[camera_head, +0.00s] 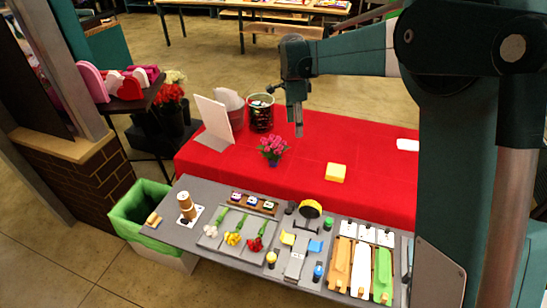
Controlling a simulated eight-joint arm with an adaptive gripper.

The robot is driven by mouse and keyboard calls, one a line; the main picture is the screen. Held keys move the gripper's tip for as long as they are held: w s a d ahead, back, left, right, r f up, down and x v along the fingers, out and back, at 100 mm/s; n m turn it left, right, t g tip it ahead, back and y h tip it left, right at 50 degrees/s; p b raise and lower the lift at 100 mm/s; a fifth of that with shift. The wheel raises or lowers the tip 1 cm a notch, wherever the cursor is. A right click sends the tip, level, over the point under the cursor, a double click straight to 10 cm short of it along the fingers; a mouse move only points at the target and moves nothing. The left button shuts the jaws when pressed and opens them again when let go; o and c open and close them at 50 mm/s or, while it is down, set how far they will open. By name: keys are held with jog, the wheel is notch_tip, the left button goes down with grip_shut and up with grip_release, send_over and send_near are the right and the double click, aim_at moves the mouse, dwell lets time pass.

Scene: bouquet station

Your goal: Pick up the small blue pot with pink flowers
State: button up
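The small blue pot with pink flowers (272,148) stands upright on the red-covered table, near its front edge. Its blossoms hide much of the pot, and only a little dark blue shows below them. My gripper (297,128) hangs from the arm above the red table, pointing down. In the picture it is just right of and above the flowers, apart from them. The fingers look narrow and close together, and they are too small to tell open from shut. I see nothing held in them.
A dark mesh bin (261,113) and a white board (214,119) stand behind the flowers. A yellow block (335,172) lies to the right. The grey table (207,192) in front holds cut flowers, tools and trays. The red cloth (370,150) has free room.

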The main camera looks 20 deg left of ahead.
aim_at(272, 143)
jog(key=a+f+m, duration=0.1)
jog(key=a+f, duration=0.2)
jog(key=w+a+f, duration=0.1)
jog(key=a+f, duration=0.2)
jog(key=a, duration=0.1)
jog(key=w+a+f+m+h, duration=0.1)
jog(key=a+f, duration=0.2)
jog(key=a, duration=0.1)
jog(key=shift+a+f+m+g, duration=0.2)
jog(key=shift+f+m+g, duration=0.1)
jog(key=shift+f+g, duration=0.1)
jog(key=shift+d+f, duration=0.25)
jog(key=shift+f, duration=1)
jog(key=shift+d+f+p, duration=0.2)
jog(key=shift+d+f, duration=0.05)
jog(key=shift+f, duration=1)
jog(key=shift+d+f+p, duration=0.15)
jog(key=shift+d+f, duration=0.1)
jog(key=shift+f, duration=1)
jog(key=c, duration=1.2)
